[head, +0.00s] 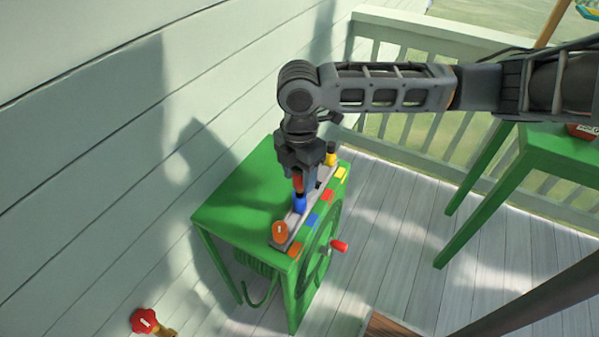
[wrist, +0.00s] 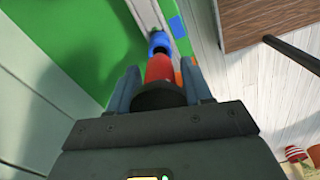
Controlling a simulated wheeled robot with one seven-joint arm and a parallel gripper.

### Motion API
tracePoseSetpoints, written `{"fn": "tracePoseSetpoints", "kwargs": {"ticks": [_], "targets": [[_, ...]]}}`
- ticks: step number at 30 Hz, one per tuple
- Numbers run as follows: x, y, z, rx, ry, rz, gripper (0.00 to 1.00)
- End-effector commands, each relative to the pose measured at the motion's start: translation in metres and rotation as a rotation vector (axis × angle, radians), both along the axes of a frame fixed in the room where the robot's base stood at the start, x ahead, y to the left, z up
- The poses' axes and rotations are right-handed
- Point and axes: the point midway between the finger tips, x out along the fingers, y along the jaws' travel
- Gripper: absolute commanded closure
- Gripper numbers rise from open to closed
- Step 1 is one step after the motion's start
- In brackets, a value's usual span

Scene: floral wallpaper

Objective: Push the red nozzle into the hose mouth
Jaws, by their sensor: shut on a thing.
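My gripper (head: 298,172) points down over the green hose cart (head: 238,196) and is shut on the red nozzle (head: 298,184). In the wrist view the red nozzle (wrist: 160,68) sits between the two fingers with a dark collar nearest me. Its far end lines up with a blue nozzle (wrist: 159,43), which stands on the grey rack; I cannot tell whether they touch. The blue nozzle (head: 299,203) is just below the red one in the head view. A green hose (head: 256,264) hangs coiled under the cart top. I cannot make out its mouth for certain.
An orange nozzle (head: 280,231) and a yellow nozzle (head: 331,156) stand at the rack's ends. A red crank handle (head: 339,246) sticks out from the cart's side. A red tap (head: 143,321) is at lower left. A green table (head: 560,150) stands right; floor between is clear.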

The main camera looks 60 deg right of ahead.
Motion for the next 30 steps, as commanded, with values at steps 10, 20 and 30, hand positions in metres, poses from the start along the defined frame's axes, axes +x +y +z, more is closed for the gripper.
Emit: {"fn": "tracePoseSetpoints", "kwargs": {"ticks": [10,20,30], "targets": [[0.0000,0.0001,0.0008,0.000,0.000,0.000,0.82],[0.0000,0.0000,-0.0002,0.000,0.000,0.000,0.82],[0.0001,0.0001,-0.0069,0.000,0.000,0.000,0.82]]}}
